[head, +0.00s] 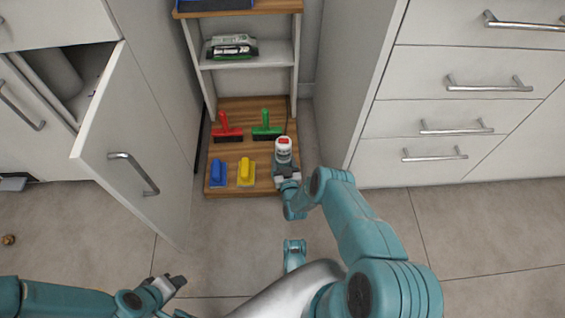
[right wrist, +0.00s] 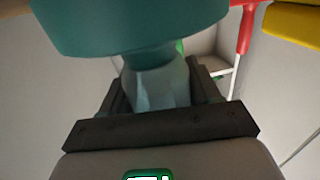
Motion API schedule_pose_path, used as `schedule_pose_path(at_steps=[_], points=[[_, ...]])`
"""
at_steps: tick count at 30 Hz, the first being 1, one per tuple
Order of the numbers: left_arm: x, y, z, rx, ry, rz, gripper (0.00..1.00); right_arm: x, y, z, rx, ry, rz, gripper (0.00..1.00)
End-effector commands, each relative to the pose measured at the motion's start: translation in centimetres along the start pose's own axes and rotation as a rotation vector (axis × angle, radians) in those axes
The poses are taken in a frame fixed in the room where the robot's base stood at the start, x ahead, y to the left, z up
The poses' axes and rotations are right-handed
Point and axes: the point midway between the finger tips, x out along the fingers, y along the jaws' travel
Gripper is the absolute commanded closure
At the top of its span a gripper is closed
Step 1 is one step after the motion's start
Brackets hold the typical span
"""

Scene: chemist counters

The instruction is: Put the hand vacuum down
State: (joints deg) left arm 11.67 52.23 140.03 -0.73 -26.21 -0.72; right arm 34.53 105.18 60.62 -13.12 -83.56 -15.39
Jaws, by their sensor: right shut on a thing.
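The held thing, which I take to be the hand vacuum (head: 284,150), is a white rounded body with a red patch and dark print. It is over the right part of the low wooden shelf board (head: 222,191); I cannot tell whether it touches the board. My right gripper (head: 287,177) is shut on its near end. In the right wrist view a grey-green neck (right wrist: 155,88) sits between the dark jaws, under a wide teal part (right wrist: 130,25). My left gripper (head: 172,285) is empty, low at the left over the floor, its fingers apart.
A red brush (head: 226,130), a green brush (head: 266,127), a blue tool (head: 218,172) and a yellow tool (head: 246,171) stand on the board. A green-and-grey pack (head: 231,47) lies on the white shelf above. An open cabinet door (head: 140,150) flanks the left, drawers (head: 450,120) the right.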

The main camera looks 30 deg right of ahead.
Motion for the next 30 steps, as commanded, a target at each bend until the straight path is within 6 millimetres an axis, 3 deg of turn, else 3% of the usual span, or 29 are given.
schedule_pose_path(at_steps=[10, 11, 13, 30], points=[[-0.12, 0.05, -0.05, 0.001, 0.001, 0.0, 0.62, 0.16, 0.03, -0.04, -0.001, 0.008, 0.0, 1.0], [-0.1, 0.04, -0.05, 0.001, 0.001, 0.0, 0.62, 0.05, 0.0, 0.19, 0.0, 0.003, 0.0, 0.35], [-0.1, 0.04, -0.04, 0.001, 0.001, 0.0, 0.62, 0.06, 0.0, 0.16, 0.0, 0.002, 0.0, 0.13], [-0.09, 0.04, -0.03, 0.001, 0.001, 0.0, 0.62, 0.06, -0.01, -0.17, 0.0, 0.002, -0.001, 0.13]])
